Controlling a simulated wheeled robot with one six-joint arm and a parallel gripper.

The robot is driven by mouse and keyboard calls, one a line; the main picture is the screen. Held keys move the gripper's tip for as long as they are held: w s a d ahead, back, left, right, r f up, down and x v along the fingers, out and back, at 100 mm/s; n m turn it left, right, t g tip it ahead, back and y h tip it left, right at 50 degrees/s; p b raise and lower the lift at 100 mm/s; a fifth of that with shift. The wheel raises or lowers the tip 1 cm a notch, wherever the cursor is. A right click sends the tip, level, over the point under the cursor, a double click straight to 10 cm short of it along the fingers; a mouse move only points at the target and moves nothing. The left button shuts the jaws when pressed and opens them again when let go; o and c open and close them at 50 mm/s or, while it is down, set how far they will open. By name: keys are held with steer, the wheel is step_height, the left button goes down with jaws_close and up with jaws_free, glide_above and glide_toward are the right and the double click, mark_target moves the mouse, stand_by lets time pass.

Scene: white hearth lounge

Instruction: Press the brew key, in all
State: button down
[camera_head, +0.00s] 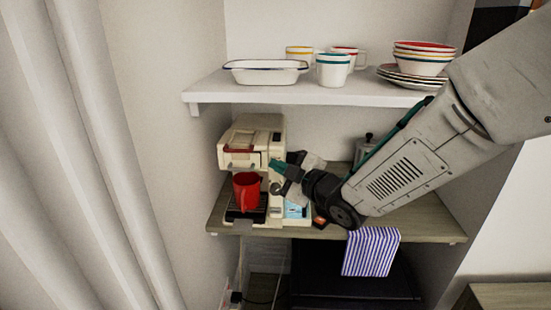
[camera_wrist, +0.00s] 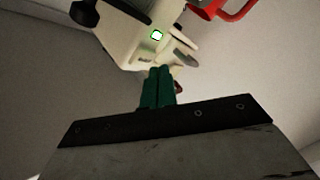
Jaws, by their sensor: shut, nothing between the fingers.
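The cream coffee machine (camera_head: 268,133) stands on the lower wooden shelf, with a red mug (camera_head: 246,192) on its drip tray. In the wrist view the machine (camera_wrist: 125,35) is at the top, and a small white square key with a lit green rim (camera_wrist: 156,35) shows on its face. I take this for the brew key; no label is readable. My gripper (camera_head: 276,170) is at the machine's right side, and its green fingers (camera_wrist: 158,72) are together and empty. The fingertips appear below the key in the wrist view; whether they touch the machine I cannot tell.
The upper white shelf (camera_head: 200,92) holds a white dish (camera_head: 265,73), mugs, and stacked bowls and plates. A striped cloth (camera_head: 371,252) hangs over the lower shelf's front edge (camera_head: 440,232). A metal pot (camera_head: 364,148) stands behind my arm. A wall is close left of the machine.

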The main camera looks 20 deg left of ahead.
steer(key=shift+w, duration=0.15)
stand_by(0.4)
steer(key=shift+w+a, duration=0.1)
steer(key=shift+w, duration=0.15)
steer(key=shift+w+a, duration=0.1)
steer(key=shift+w, duration=0.3)
stand_by(0.6)
stand_by(0.4)
steer(key=shift+s+d, duration=0.25)
steer(key=shift+s, duration=0.55)
steer(key=s, duration=0.2)
steer(key=s+d, duration=0.1)
steer(key=s, duration=0.2)
stand_by(0.7)
